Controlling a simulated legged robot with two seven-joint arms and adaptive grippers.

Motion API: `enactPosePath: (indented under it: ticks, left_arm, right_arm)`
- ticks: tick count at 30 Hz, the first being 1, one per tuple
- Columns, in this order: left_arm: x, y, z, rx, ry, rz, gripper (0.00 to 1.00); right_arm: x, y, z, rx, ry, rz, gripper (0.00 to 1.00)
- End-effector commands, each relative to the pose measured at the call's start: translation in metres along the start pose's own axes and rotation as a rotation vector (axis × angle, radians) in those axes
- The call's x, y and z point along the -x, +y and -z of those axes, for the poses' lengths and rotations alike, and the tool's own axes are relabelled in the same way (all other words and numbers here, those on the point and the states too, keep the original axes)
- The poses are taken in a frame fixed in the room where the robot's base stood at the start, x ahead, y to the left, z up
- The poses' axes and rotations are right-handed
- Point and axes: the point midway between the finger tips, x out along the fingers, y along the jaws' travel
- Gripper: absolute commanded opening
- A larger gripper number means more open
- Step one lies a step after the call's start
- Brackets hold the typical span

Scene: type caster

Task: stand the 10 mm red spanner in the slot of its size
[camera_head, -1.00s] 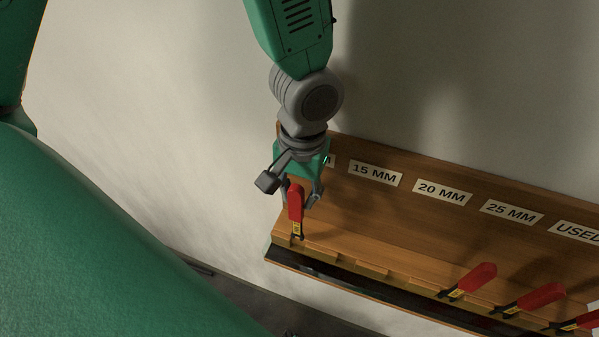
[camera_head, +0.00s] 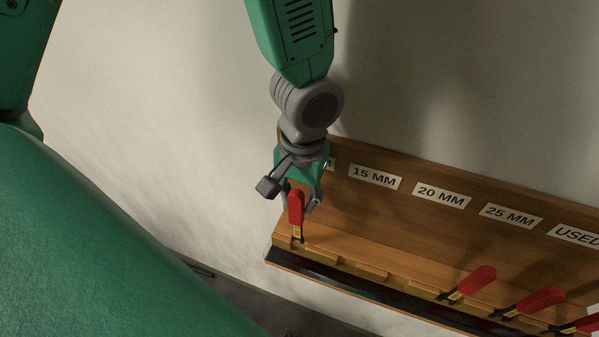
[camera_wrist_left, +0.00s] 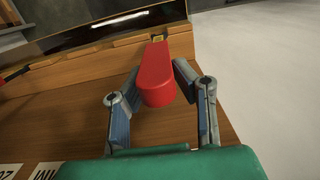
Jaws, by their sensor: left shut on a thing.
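The red spanner (camera_head: 295,207) stands roughly upright at the left end of the wooden rack (camera_head: 390,225). Its dark lower end with a yellow tag meets the rack's front ledge, at the leftmost place; how deep it sits cannot be told. My left gripper (camera_head: 301,204) is shut on its red handle from above. In the left wrist view the red handle (camera_wrist_left: 155,75) is between the two fingers (camera_wrist_left: 153,95). The leftmost size label (camera_head: 331,163) is mostly hidden behind my gripper, with only its last letter showing. My right gripper is out of view.
Labels for 15 MM (camera_head: 374,177), 20 MM (camera_head: 441,195), 25 MM (camera_head: 511,216) and USED (camera_head: 577,236) run along the back board. Several other red-handled spanners (camera_head: 472,281) lean at the rack's right part. The ledge between is clear. A pale wall (camera_head: 180,120) stands behind.

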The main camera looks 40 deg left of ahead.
Motion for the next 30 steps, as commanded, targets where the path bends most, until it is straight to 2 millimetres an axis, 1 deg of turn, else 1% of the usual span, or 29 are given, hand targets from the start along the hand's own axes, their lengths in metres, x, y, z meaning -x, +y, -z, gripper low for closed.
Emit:
enactPosePath:
  ticks: [11, 21, 30]
  left_arm:
    - [-0.0004, -0.0001, 0.0, 0.0, 0.0, 0.0, 0.0]
    - [0.0004, 0.0027, -0.0001, 0.001, 0.0, 0.0, 0.0]
    - [-0.0004, 0.0029, -0.0001, 0.001, 0.0, -0.001, 0.0]
  right_arm:
    - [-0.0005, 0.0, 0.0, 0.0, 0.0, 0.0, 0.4]
    - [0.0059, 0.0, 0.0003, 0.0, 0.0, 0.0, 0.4]
    - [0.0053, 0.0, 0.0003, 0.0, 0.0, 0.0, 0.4]
